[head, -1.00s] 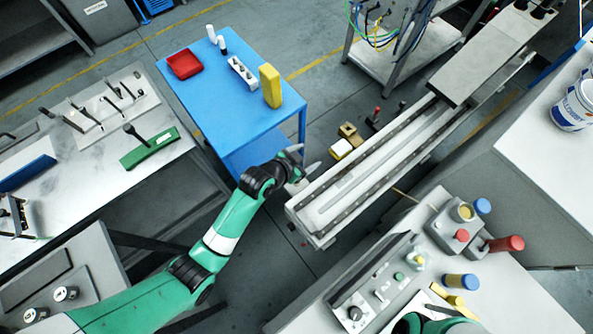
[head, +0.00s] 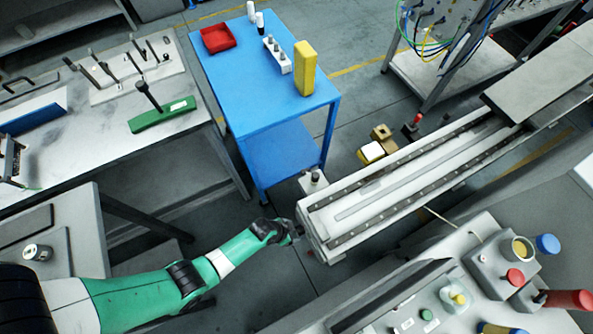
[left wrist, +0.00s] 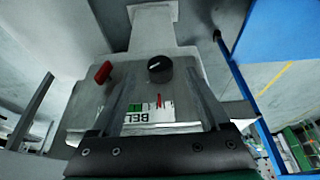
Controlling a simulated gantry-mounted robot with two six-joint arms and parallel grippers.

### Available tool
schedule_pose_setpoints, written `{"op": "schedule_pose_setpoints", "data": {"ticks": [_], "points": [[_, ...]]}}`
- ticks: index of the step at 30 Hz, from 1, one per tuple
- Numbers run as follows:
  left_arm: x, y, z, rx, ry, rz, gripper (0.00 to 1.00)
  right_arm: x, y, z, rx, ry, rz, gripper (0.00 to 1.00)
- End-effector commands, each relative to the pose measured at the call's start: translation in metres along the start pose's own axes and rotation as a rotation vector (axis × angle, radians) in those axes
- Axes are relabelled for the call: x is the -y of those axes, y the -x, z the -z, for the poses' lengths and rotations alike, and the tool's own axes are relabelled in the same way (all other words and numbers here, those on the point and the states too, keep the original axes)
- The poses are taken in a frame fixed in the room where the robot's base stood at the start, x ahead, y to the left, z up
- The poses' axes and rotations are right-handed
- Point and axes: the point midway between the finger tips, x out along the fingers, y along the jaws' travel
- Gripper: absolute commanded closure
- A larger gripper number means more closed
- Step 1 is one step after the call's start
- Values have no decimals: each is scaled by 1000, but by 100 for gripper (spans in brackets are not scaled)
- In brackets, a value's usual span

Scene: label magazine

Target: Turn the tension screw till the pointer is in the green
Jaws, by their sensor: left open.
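In the left wrist view a round black knob with a pale mark (left wrist: 159,68), which looks like the tension screw, stands on a grey plate. Below it is a white scale (left wrist: 150,115) with a green patch (left wrist: 134,107) and partly hidden lettering. A thin red pointer (left wrist: 159,100) appears to the right of the green patch. My left gripper (left wrist: 160,85) is open, its fingers on either side of the scale and the knob beyond them; no contact shows. In the head view my left gripper (head: 297,232) is at the conveyor's near end. My right gripper is not in view.
A red handle (left wrist: 103,72) sits left of the knob. The conveyor (head: 400,190) runs to the upper right. A blue table (head: 250,90) stands behind with a red tray (head: 218,39) and yellow block (head: 305,68). A control box (head: 500,258) is at the lower right.

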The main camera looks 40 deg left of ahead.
Motion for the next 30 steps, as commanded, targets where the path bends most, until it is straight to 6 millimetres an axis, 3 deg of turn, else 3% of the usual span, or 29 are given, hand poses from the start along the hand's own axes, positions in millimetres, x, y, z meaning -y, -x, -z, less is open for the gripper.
{"op": "schedule_pose_setpoints", "data": {"ticks": [1, 6, 17, 30], "points": [[0, -18, -2, 1, -1, -1, 21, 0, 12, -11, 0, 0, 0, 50], [0, -40, -1, -1, -1, 0, 21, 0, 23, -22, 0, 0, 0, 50], [0, -43, 0, 0, 0, 0, 23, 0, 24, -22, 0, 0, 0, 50], [0, -43, 0, 0, 0, 0, 100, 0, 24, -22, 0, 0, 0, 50]]}}
